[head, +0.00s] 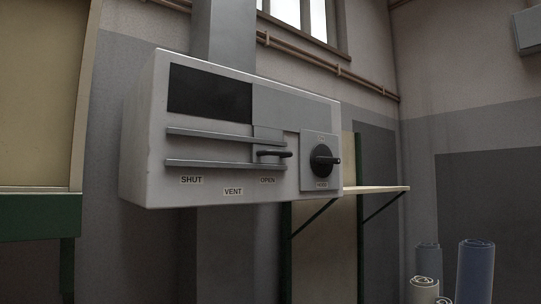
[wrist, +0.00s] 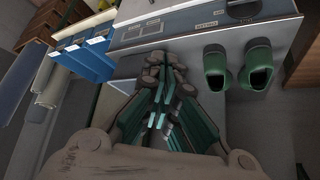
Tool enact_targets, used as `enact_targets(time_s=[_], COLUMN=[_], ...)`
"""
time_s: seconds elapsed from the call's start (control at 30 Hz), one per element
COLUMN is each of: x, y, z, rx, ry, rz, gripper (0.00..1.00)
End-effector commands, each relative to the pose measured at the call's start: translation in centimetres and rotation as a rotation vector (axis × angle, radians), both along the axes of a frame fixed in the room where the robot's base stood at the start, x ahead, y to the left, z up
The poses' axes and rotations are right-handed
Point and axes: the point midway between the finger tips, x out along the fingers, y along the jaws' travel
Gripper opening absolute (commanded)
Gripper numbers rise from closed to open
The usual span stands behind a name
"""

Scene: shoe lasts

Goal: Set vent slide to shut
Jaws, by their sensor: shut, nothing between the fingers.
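The vent slide (head: 268,150) is a grey plate with a dark horizontal handle (head: 274,154) on the front of a pale grey hood box (head: 145,130). It sits between two rails (head: 215,164), at their right end above the OPEN label (head: 268,180). The SHUT label (head: 191,180) is at the left end, and the VENT label (head: 233,191) is between them. A dark opening (head: 210,91) shows at the upper left of the box. My gripper (wrist: 155,62) shows only in the wrist view, shut and empty, away from the slide. The slide is not in the wrist view.
A black hood knob (head: 322,160) is right of the slide. A shelf (head: 375,189) on brackets is at the right, with rolls (head: 475,270) below. The wrist view shows green shoe-like forms (wrist: 255,66), blue upright pieces (wrist: 88,58) and a grey surface (wrist: 150,33).

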Motion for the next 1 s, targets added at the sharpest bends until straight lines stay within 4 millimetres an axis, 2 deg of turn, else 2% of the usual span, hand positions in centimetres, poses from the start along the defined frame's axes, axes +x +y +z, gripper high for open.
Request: enact_targets(time_s=[0.33,0.37,0.47,0.53,0.67,0.87,1.0], x=[0.0,0.0,0.2,0.6,2.2,5.7,8.4], y=[0.0,0.0,0.2,0.6,2.3,5.3,6.9], z=[0.0,0.0,0.6,2.1,7.5,18.6,26.8], rx=[0.000,0.000,0.015,0.050,0.187,0.482,0.690], ry=[0.000,0.000,-0.001,-0.003,-0.013,-0.037,-0.057], rz=[0.000,0.000,-0.004,-0.013,-0.050,-0.129,-0.184], gripper=[0.00,0.05,0.27,0.30,0.30,0.30,0.30])
